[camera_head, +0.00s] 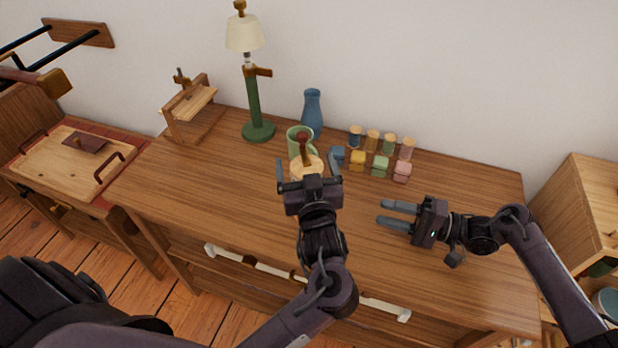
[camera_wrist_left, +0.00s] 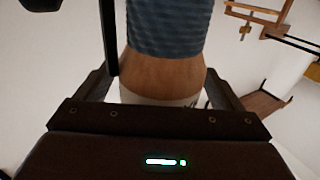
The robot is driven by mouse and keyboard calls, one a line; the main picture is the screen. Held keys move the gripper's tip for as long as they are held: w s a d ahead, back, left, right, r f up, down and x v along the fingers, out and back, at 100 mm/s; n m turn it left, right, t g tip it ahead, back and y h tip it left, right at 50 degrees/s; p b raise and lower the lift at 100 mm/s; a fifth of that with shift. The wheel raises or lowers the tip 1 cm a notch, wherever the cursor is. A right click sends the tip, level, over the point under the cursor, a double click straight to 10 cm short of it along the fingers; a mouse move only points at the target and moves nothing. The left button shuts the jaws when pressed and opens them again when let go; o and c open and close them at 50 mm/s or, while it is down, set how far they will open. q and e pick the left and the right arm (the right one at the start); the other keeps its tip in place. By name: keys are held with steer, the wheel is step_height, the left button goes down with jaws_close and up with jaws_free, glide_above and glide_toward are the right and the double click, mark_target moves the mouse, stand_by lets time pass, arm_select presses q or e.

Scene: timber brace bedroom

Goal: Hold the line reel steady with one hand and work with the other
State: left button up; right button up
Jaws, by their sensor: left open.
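The line reel (camera_head: 306,167) shows a pale round wooden top and a dark brown knob. It stands on the desk, its lower part hidden behind my left gripper. My left gripper (camera_head: 308,166) is open, its fingers on either side of the reel; I cannot tell whether they touch it. In the left wrist view, a blue ribbed winding (camera_wrist_left: 165,28) with a wooden part and a pale band below it fills the space ahead of the gripper. My right gripper (camera_head: 383,211) is open and empty over the right half of the desk, apart from the reel.
A green mug (camera_head: 297,142) and blue vase (camera_head: 312,112) stand close behind the reel. Several small coloured blocks and jars (camera_head: 381,166) sit to its right. A green lamp (camera_head: 254,100) and wooden stand (camera_head: 190,110) are at the back left. The desk's left front (camera_head: 190,195) is clear.

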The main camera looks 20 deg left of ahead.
arm_select(q)
steer(key=shift+w+a, duration=0.2)
steer(key=shift+w, duration=0.15)
steer(key=shift+c, duration=0.5)
